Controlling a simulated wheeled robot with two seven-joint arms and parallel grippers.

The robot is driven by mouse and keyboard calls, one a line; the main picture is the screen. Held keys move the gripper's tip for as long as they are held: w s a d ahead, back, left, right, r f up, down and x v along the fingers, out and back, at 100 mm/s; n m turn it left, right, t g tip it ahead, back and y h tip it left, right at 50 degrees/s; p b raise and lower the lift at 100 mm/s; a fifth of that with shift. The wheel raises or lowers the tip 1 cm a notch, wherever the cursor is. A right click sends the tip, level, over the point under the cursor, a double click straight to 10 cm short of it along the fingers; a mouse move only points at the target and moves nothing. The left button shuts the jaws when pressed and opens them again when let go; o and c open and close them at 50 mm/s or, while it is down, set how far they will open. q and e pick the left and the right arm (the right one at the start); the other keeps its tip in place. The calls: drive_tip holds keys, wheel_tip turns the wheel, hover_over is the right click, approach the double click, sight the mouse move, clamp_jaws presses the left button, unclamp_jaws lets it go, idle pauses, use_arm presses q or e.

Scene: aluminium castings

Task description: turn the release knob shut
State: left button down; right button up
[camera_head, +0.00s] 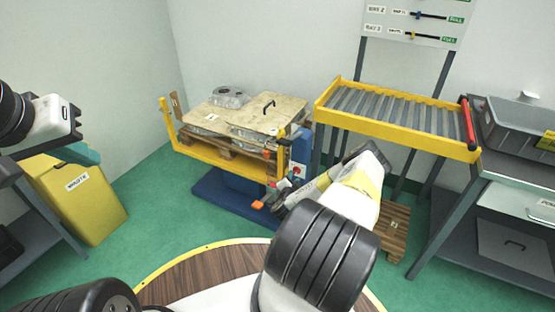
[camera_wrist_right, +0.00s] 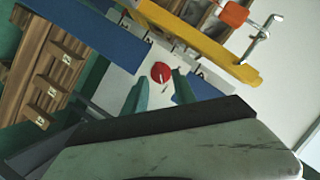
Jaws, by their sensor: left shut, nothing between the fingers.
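The release knob is a small red round knob (camera_wrist_right: 161,72) with a pale mark on its face, on a light panel with small unreadable markings. In the head view, the knob (camera_head: 297,170) shows as a red spot on the blue post of the lift table. My right gripper (camera_wrist_right: 160,80) has its two greenish fingers apart, one on each side of the knob in the wrist picture. I cannot tell whether they touch it. In the head view, my right gripper (camera_head: 283,202) is beside the post. My left gripper (camera_head: 76,122) is shut and empty, far left.
The yellow-railed lift table (camera_head: 222,151) carries a wooden board and castings. A roller conveyor (camera_head: 385,103) stands right of it, with a grey bin (camera_head: 513,132) farther right. A yellow waste bin (camera_head: 90,205) is at left. An orange part with a metal rod (camera_wrist_right: 235,14) is near the knob.

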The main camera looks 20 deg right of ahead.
sight(295, 173)
drive_tip(key=shift+x, duration=1.55)
clamp_jaws()
drive_tip(key=shift+a, duration=0.1)
drive_tip(key=shift+w+a+n+g+h, duration=0.1)
drive_tip(key=shift+n+g+h, duration=0.9)
drive_tip(key=shift+n, duration=1.05)
drive_tip(key=shift+w+a+n+g+h, duration=0.15)
drive_tip(key=shift+n+g+h, duration=0.85)
drive_tip(key=shift+n, duration=1.1)
drive_tip(key=shift+w+a+n+g+h, duration=0.1)
drive_tip(key=shift+n+g+h, duration=0.9)
drive_tip(key=shift+n, duration=1.05)
